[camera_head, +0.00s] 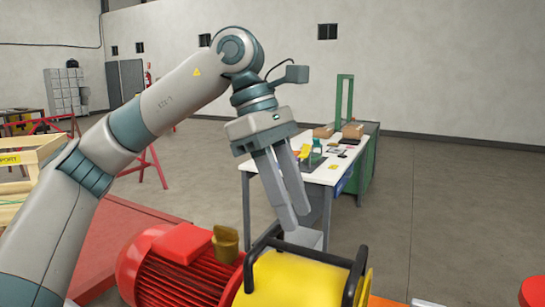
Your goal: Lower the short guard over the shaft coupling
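A yellow guard (300,279) with a black bar handle (310,251) over its top sits at the bottom centre, beside the red finned motor (185,272). Its lower part is cut off by the picture edge, and I cannot see the shaft coupling. I cannot tell whether the guard rests on anything. My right gripper is not in view.
A workbench (318,173) with small items stands behind the gripper, with a green frame (345,100) beyond it. A red part (533,291) is at the lower right edge. The floor (440,200) at right is clear.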

